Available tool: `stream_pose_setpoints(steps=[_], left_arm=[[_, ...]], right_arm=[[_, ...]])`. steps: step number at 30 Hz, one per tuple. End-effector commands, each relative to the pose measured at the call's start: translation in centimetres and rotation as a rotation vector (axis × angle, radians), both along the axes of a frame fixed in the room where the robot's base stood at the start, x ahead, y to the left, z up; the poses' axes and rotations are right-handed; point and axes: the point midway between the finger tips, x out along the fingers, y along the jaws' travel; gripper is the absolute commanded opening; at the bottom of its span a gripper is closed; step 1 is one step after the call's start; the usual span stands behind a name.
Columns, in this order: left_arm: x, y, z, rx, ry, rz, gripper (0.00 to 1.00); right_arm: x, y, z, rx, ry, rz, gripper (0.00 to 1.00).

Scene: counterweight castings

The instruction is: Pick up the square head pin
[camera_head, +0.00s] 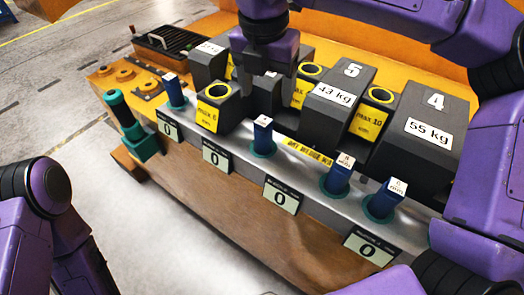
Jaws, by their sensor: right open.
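Several blue pins with white labelled square heads stand upright in teal collars along a metal rail: one at the left (174,89), one in the middle (263,134), and two at the right (338,174) (385,200). I cannot tell which of them is the square head pin meant. My right gripper (265,85) points down over the dark blocks behind the middle pin; it is open, and no pin shows between its fingers. My left gripper is out of view; only my left arm shows at the lower left.
Dark grey weights marked 43 kg (333,95) and 55 kg (428,130) stand close behind the rail. A teal handle (122,109) rises at the rail's left end. Small counters reading 0 hang on the rail's front. Open floor lies at the lower left.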

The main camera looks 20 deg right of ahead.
Motion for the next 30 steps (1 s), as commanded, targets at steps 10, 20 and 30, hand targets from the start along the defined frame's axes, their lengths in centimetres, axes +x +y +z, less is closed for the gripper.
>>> stream_pose_setpoints(steps=[10, 20, 30], left_arm=[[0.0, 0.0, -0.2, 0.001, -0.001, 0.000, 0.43], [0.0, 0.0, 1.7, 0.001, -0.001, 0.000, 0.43], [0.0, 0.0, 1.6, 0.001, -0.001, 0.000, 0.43]], right_arm=[[0.4, -0.2, -5.3, 0.000, 0.003, 0.003, 0.74], [0.7, 0.3, -10.2, 0.000, 0.004, 0.004, 0.74], [0.8, 0.3, -11.4, 0.001, 0.000, 0.002, 0.64]])
